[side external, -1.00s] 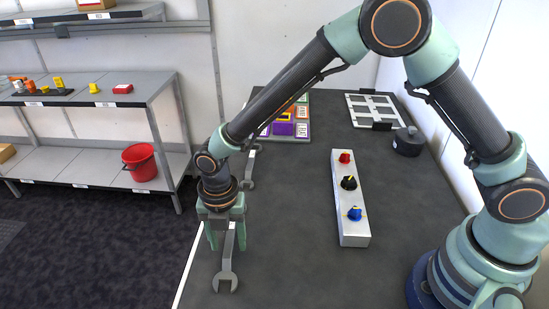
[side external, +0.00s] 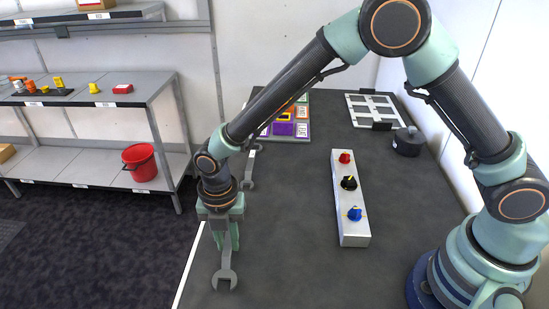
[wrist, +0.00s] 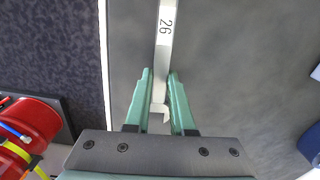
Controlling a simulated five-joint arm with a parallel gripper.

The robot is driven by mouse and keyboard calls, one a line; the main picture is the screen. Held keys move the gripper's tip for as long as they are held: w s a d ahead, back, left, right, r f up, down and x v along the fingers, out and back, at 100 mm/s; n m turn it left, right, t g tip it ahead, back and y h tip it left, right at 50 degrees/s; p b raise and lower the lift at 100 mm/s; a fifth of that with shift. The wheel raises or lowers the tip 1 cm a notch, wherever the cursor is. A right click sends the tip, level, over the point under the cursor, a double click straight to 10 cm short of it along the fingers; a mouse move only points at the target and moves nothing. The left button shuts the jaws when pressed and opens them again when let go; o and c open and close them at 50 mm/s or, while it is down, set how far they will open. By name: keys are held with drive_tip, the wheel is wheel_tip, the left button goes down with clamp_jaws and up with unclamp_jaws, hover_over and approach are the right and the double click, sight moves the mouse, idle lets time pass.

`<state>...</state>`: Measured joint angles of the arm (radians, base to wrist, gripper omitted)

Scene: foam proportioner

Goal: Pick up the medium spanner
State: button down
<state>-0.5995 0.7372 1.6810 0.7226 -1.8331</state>
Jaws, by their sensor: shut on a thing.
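A grey spanner (side external: 225,276) lies near the table's front left edge, its open jaw end toward the viewer. It is marked 26 in the wrist view (wrist: 164,30). My gripper (side external: 229,243) points down over its shaft and is shut on it. In the wrist view, my gripper (wrist: 160,72) has one green finger on each side of the shaft. The shaft's upper part is partly hidden by the fingers in the side view. A second spanner (side external: 249,170) lies further back along the left edge; my arm partly covers it. I cannot tell their size names.
A silver box with red, black and blue knobs (side external: 350,200) stands mid-table. A colourful tray (side external: 300,122), a white frame (side external: 375,108) and a dark round weight (side external: 407,143) are at the back. The table's left edge is close to my gripper.

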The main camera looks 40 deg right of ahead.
sight(228, 243)
wheel_tip(228, 243, up, 19)
drive_tip(key=shift+r, duration=0.2)
